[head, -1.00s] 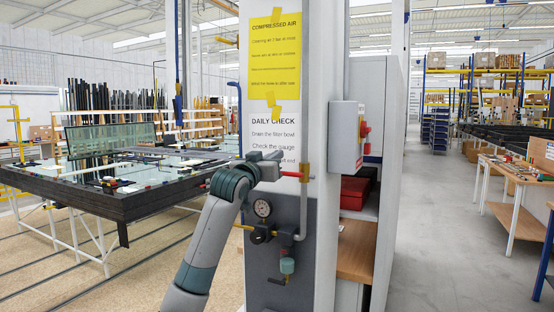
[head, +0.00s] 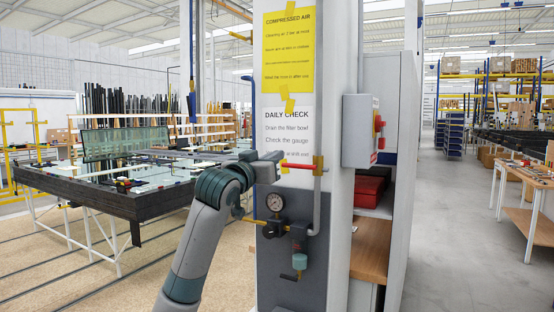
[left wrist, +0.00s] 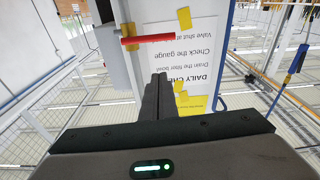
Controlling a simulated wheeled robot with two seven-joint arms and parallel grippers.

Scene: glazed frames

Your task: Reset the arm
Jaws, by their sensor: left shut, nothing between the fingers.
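My left arm rises from the bottom of the head view, and its wrist end (head: 262,166) is in front of the compressed-air column (head: 332,130). In the left wrist view my left gripper (left wrist: 160,80) has its two dark fingers together, with nothing between them. The red valve handle (head: 300,168) lies about level, just right of my wrist in the head view. The handle also shows in the wrist view (left wrist: 146,40), beyond and left of the fingertips, apart from them in the picture. My right gripper is not in view.
A pressure gauge (head: 275,202) and filter bowl (head: 299,262) sit on the column below the handle. A grey switch box (head: 358,130) juts out at its right. A glass-topped table (head: 85,195) stands left. The right aisle (head: 445,230) is clear.

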